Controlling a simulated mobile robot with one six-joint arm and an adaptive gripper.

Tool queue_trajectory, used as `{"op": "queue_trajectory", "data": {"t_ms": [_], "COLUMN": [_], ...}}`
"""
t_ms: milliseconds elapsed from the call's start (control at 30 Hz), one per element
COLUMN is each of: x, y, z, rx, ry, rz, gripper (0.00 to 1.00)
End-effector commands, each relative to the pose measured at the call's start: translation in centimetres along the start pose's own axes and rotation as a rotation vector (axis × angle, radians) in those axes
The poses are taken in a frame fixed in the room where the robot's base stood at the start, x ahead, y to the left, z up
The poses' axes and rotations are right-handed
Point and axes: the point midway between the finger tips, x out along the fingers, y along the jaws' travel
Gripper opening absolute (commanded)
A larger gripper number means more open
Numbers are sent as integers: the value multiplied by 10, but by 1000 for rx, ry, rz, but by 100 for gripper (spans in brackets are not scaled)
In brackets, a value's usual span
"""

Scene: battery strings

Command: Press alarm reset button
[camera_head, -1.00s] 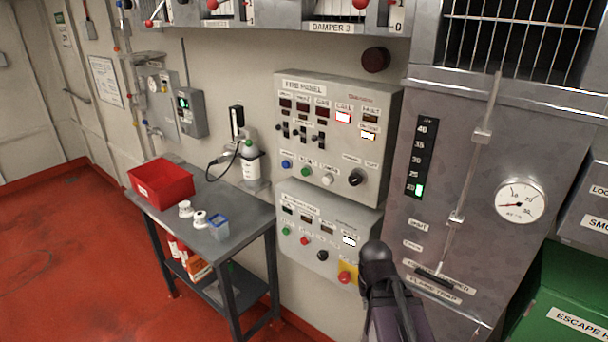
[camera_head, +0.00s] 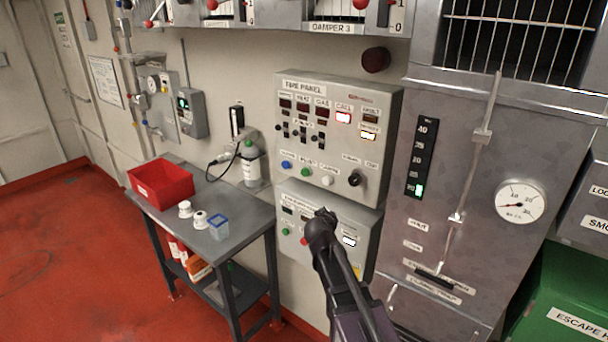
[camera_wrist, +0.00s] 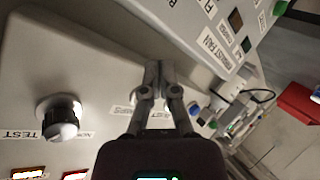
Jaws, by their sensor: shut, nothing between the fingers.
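The fire panel (camera_head: 345,145) is a grey wall box with a blue button (camera_head: 286,164), a green button (camera_head: 306,172), a white button (camera_head: 328,180) and a black knob (camera_head: 355,179). I cannot read which button is the alarm reset. My gripper (camera_head: 323,217) is shut and empty. In the head view its tip appears just below the white button, over the lower box. In the wrist view my gripper (camera_wrist: 160,68) points past the knob (camera_wrist: 62,118), marked TEST and NORMAL. A label under it is partly hidden. I see no contact with a button.
A lower grey control box (camera_head: 290,212) hangs below the fire panel, partly covered by my arm. A grey table (camera_head: 245,222) with a red bin (camera_head: 160,182) stands left. A metal cabinet with a lever and a round gauge (camera_head: 521,201) stands right.

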Motion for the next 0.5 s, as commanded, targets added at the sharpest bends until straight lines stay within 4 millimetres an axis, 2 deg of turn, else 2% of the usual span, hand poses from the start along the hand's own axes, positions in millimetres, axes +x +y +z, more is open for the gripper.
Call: {"op": "queue_trajectory", "data": {"t_ms": [33,200,400,500], "x": [3,0,-9,-14], "y": [-8,-32,-63,-76], "z": [-19,-73,-122,-138], "rx": [-26,-112,-204,-238], "ry": [57,245,426,486], "rz": [2,0,-24,-38], "gripper": [0,0,0,0]}}
